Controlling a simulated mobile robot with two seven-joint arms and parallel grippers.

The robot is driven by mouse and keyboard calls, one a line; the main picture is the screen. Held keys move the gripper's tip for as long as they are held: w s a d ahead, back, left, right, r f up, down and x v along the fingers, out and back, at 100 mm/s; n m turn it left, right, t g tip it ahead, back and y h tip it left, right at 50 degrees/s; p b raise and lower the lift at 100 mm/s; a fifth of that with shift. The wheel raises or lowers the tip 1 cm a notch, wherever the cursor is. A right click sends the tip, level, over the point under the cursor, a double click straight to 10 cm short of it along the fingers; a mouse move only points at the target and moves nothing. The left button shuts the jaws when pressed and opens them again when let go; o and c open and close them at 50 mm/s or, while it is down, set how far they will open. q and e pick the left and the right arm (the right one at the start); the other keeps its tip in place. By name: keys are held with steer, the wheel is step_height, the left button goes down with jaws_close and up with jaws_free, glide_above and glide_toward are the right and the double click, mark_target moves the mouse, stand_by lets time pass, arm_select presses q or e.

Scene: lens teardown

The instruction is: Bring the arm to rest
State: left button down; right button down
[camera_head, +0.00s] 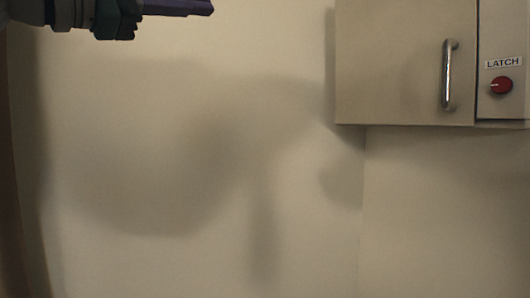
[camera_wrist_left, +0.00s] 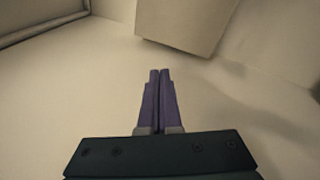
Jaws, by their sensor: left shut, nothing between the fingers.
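My left gripper (camera_head: 208,8) comes in from the left at the top of the head view, with purple fingers pointing right. In the left wrist view its two purple fingers (camera_wrist_left: 160,75) lie together, shut, with nothing between them. It is apart from everything around it, in front of a bare pale wall. My right gripper is in neither view.
A beige cabinet (camera_head: 395,65) with a vertical metal handle (camera_head: 447,75) is on the wall at the upper right. Beside the handle are a red knob (camera_head: 501,85) and a "LATCH" label (camera_head: 503,63). The wall (camera_head: 250,200) below is bare, with soft shadows.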

arm_select(q)
steer(key=s+a+f+n+t+y+p, duration=0.1)
steer(key=s+a+f+n+t+y, duration=0.35)
steer(key=n, duration=1.25)
steer(key=a+f+n+t+y+p, duration=0.15)
steer(key=a+n+t+y, duration=0.35)
steer(key=n+y, duration=0.75)
steer(key=s+a+f+n+g+y, duration=0.1)
steer(key=s+a+f+n+g, duration=0.15)
steer(key=f+n, duration=0.4)
steer(key=s+a+f+n+g+p, duration=0.1)
steer(key=s+f+n+g, duration=0.1)
steer(key=f+n+g, duration=0.35)
steer(key=s+a+f+n+g+y, duration=0.1)
steer(key=s+a+f+n+g, duration=0.1)
steer(key=f+n, duration=0.5)
steer(key=s+d+f+n+g+h, duration=0.2)
steer(key=s+d+f+n+g, duration=0.1)
steer(key=s+f, duration=0.4)
steer(key=s+d+f+n+g+h+p, duration=0.1)
steer(key=s+d+f+n+g+h, duration=0.2)
steer(key=s, duration=1.1)
step_height(320, 180, down, 5)
steer(key=n+g, duration=0.2)
steer(key=g, duration=0.3)
steer(key=shift+r+p, duration=0.15)
steer(key=shift+p, duration=0.15)
steer(key=shift+d, duration=0.1)
